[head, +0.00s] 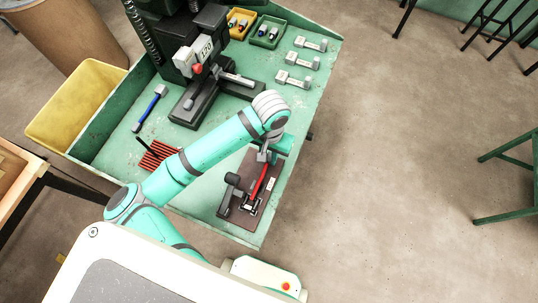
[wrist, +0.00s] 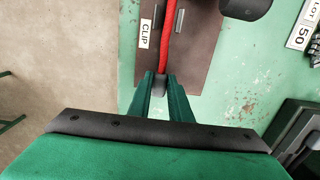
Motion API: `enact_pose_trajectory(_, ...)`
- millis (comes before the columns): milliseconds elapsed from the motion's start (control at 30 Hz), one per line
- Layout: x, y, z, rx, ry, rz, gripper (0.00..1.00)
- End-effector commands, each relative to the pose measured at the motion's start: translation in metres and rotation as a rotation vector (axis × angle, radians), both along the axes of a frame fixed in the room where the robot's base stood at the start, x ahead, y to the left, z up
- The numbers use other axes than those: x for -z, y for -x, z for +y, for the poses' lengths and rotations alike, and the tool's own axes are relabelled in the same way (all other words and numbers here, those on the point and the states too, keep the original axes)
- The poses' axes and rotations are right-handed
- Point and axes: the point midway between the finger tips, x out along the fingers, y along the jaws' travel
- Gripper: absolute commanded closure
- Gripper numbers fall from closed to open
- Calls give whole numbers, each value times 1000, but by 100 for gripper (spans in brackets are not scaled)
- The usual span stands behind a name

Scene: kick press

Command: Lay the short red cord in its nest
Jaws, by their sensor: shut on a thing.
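The red cord (head: 260,182) runs along the brown board labelled CLIP (head: 274,168) at the front right of the green bench. In the wrist view the cord (wrist: 168,42) runs away from my gripper, up and out of the top of the picture. My gripper (wrist: 161,86) is shut on the cord's grey end, at the near edge of the board (wrist: 200,45). In the head view my gripper (head: 266,155) is over the board's upper end. The cord's far end reaches a small black and metal fixture (head: 249,204). I cannot tell whether the cord sits in a nest.
A black-knobbed lever (head: 232,180) stands on the board's left side. A striped red mat or bundle (head: 159,154) and a blue-handled tool (head: 149,108) lie to the left. The black press (head: 205,95) stands behind. Grey-headed pieces (head: 293,79) and bins (head: 266,32) are at the back.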

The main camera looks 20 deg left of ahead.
Motion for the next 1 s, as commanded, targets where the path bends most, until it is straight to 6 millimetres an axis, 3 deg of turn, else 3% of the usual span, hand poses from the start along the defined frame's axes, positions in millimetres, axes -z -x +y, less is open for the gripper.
enact_pose_trajectory(1000,11,0,0,0,0,1,100)
